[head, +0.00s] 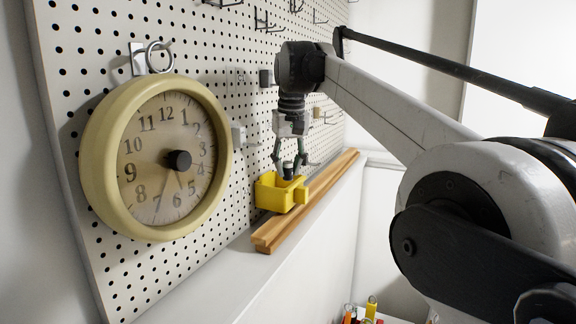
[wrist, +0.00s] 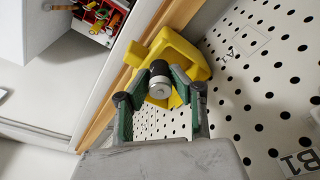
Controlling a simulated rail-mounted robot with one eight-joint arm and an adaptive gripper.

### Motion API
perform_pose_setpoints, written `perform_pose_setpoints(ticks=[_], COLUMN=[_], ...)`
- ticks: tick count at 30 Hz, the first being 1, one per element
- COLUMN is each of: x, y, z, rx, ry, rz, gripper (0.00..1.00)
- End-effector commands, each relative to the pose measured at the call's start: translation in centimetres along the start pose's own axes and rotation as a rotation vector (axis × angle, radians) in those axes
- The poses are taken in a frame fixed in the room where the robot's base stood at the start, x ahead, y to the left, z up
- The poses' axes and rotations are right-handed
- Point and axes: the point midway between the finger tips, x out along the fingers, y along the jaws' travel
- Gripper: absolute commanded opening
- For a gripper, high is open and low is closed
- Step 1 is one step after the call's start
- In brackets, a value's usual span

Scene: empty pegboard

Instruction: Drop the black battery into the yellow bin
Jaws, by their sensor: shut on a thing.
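The black battery (wrist: 159,78) has a silver end and is held between the two fingers of my gripper (wrist: 160,92) in the wrist view. In the head view the dark battery (head: 288,169) shows between the fingertips of my gripper (head: 289,165), which points down. The yellow bin (head: 276,194) is mounted at the pegboard, directly below the battery in the head view. In the wrist view the yellow bin (wrist: 186,52) lies behind the battery, which covers part of its opening. Whether the battery's lower end is inside the rim is unclear.
A round clock (head: 112,190) hangs on the pegboard (head: 75,150) to the left. A wooden rail (head: 325,187) runs along the ledge beside the bin. Several metal hooks (head: 265,22) stick out above.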

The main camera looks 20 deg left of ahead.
Motion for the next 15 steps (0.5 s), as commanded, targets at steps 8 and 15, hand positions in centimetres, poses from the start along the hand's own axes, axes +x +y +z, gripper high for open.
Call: perform_pose_setpoints(ticks=[8,15], x=[0.16,0.79], y=[0.0,0.0], z=[0.02,0.12], rx=[0.0,0.0], ry=[0.0,0.0], rz=[0.0,0.0], gripper=[0.0,0.0])
